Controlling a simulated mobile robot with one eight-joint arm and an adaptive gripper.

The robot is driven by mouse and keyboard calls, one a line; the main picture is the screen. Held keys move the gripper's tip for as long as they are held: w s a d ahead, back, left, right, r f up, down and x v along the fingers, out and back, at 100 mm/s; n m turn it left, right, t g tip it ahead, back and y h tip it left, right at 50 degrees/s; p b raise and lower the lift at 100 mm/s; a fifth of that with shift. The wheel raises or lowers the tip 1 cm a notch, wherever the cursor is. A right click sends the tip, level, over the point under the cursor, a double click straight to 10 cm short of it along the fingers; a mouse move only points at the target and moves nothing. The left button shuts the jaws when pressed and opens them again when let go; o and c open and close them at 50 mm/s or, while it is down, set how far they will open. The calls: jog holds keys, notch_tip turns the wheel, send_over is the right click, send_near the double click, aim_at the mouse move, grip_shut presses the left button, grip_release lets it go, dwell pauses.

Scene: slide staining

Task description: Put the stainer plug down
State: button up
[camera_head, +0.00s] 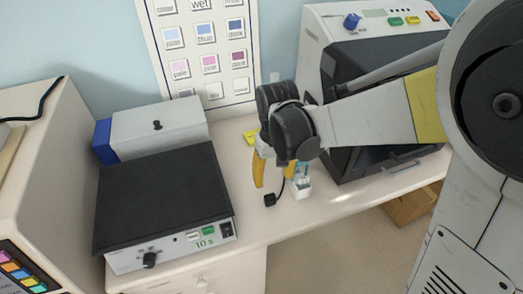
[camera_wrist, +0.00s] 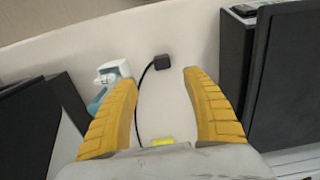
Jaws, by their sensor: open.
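The black plug (camera_head: 270,199) lies on the white counter near its front edge, with its dark cord running back under my gripper. In the wrist view the plug (camera_wrist: 162,62) sits just beyond the fingertips, between their lines and apart from both. My gripper (camera_head: 274,181) has yellow fingers and hangs low over the counter. Its fingers are spread wide with nothing between the tips, as the wrist view also shows (camera_wrist: 160,78). The cord's far end is hidden behind the gripper.
A small white holder with teal parts (camera_head: 301,188) stands close right of the gripper. A dark-fronted machine (camera_head: 350,90) is at the right, and a black-topped box with a knob (camera_head: 160,195) at the left. A yellow item (camera_head: 250,138) lies behind. The front edge is close.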

jog(key=b, duration=0.2)
send_over(270, 197)
jog(key=f, duration=0.4)
jog(key=shift+s+d+f, duration=0.15)
jog(key=shift+d+f, duration=0.1)
jog(key=shift+d, duration=0.05)
jog(key=f, duration=0.2)
jog(key=f+b, duration=0.1)
jog(key=f, duration=0.1)
jog(key=f+b, duration=0.1)
jog(key=f, duration=0.1)
jog(key=shift+w+a+f, duration=0.1)
jog(key=shift+w+a, duration=0.15)
grip_shut()
